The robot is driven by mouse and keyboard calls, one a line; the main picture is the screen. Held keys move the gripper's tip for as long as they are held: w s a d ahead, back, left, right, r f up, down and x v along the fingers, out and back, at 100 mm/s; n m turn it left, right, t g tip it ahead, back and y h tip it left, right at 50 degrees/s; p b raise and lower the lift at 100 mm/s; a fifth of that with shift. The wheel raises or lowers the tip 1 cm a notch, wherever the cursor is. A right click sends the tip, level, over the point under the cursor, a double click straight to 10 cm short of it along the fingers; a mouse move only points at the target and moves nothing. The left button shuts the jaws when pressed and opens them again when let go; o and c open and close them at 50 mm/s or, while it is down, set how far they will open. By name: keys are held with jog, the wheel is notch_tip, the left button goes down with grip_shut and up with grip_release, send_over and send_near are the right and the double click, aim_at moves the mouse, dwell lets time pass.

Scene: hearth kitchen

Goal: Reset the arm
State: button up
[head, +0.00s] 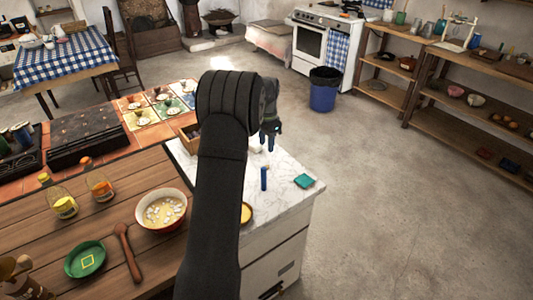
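My arm rises through the middle of the head view and bends over at the top. My gripper (268,142) hangs pointing down above the white marble counter (293,208). Its fingers are small and partly dark here, so I cannot tell whether they are apart or closed. I see no object clearly held in it. A blue upright cylinder (264,178) stands on the marble below the gripper, apart from it. My arm hides part of the counter behind it.
The floor (400,220) to the right is open.

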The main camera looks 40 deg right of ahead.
aim_at(266, 166)
jog(key=shift+r, duration=0.95)
jog(key=shift+f, duration=0.1)
notch_tip(266, 166, down, 12)
jog(key=shift+f, duration=0.15)
jog(key=shift+r, duration=2.15)
